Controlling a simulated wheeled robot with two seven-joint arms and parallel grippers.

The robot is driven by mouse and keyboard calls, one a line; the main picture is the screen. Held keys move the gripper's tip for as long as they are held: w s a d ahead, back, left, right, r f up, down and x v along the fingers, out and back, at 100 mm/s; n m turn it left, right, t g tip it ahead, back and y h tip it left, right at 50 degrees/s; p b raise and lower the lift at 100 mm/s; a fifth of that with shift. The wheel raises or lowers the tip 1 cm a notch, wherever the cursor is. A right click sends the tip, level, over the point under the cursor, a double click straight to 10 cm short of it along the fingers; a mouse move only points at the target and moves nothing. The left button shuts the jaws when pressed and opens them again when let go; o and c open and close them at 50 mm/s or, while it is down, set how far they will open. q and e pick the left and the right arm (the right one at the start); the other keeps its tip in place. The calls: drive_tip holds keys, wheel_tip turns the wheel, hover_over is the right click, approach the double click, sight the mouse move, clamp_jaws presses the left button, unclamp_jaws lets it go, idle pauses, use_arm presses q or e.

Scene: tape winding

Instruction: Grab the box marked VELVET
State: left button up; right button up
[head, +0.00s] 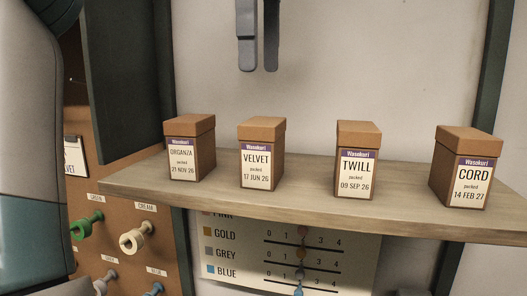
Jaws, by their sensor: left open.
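The box marked VELVET (262,152) is a small brown lidded box with a white and purple label. It stands upright on the wooden shelf (230,208), second from the left. My left gripper (258,70) points down from the top edge, above the VELVET box and clear of it. Its two dark fingers are apart with a narrow gap and nothing between them. My right gripper is not in the view.
The ORGANZA box (190,146) stands left of VELVET; the TWILL box (357,159) and CORD box (466,167) stand to the right. Gaps separate the boxes.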

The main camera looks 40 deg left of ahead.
sight(263, 121)
use_arm(q)
drive_tip(key=shift+w+f+b, duration=0.15)
drive_tip(key=shift+f+b, duration=0.4)
drive_tip(key=shift+f, duration=0.15)
drive_tip(key=shift+w+f+b, duration=0.1)
drive_tip(key=shift+f+b, duration=0.75)
drive_tip(key=shift+f, duration=0.05)
wheel_tip(263, 121, down, 9)
drive_tip(key=shift+r+p, duration=0.1)
drive_tip(key=shift+p, duration=0.8)
drive_tip(key=shift+d, duration=0.1)
drive_tip(key=f+p, duration=0.3)
drive_tip(key=shift+s+d, duration=0.1)
drive_tip(key=shift+s, duration=0.1)
drive_tip(key=shift+f, duration=1.2)
